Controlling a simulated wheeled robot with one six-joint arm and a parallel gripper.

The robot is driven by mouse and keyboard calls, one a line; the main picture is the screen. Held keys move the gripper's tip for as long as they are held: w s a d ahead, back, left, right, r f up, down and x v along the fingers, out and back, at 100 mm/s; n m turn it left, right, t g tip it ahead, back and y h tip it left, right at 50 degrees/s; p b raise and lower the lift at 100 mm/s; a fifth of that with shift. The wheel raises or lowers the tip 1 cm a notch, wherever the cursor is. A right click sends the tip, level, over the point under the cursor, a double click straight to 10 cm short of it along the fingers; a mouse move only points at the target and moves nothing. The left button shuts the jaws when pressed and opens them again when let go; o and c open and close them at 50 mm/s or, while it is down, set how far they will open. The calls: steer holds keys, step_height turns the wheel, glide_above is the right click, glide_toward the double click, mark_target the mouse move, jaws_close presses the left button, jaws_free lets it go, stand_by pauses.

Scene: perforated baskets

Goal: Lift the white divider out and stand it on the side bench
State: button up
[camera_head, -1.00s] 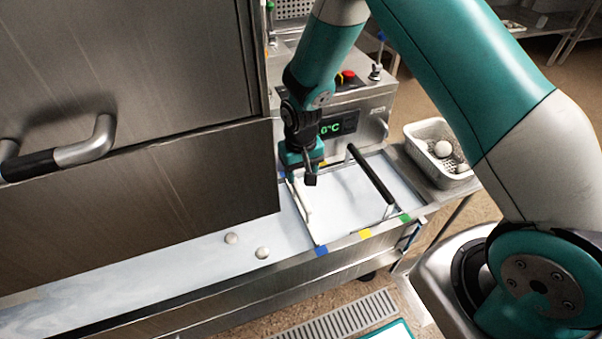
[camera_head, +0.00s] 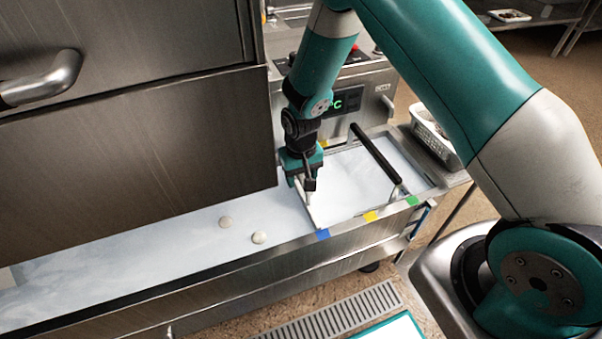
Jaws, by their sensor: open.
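The white divider (camera_head: 312,213) is a thin upright panel set across the long steel trough (camera_head: 180,297), at the left end of its right-hand section. Its near end meets the trough's front rim by a blue tag. My gripper (camera_head: 309,187) points down over the divider's top edge, close to it. Its jaws are open, and whether they touch the divider or straddle it I cannot tell. My gripper and wrist hide the divider's far part. The side bench cannot be made out for certain.
Two pale round pieces (camera_head: 258,237) lie in the trough left of the divider. A black-handled bar (camera_head: 376,158) spans the section to the right. A steel cabinet (camera_head: 130,130) stands close on the left. A white perforated basket (camera_head: 436,139) is at the right, partly behind my arm.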

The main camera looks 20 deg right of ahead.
jaws_close()
steer(key=shift+d, duration=0.25)
steer(key=shift+d+r+p, duration=0.15)
steer(key=shift+d+p, duration=0.15)
steer(key=shift+d, duration=0.95)
steer(key=shift+d+r+p, duration=0.15)
steer(key=shift+d+p, duration=0.1)
steer(key=shift+d, duration=0.95)
steer(key=shift+r, duration=0.15)
steer(key=shift+r+p, duration=1.05)
steer(key=shift+r, duration=0.15)
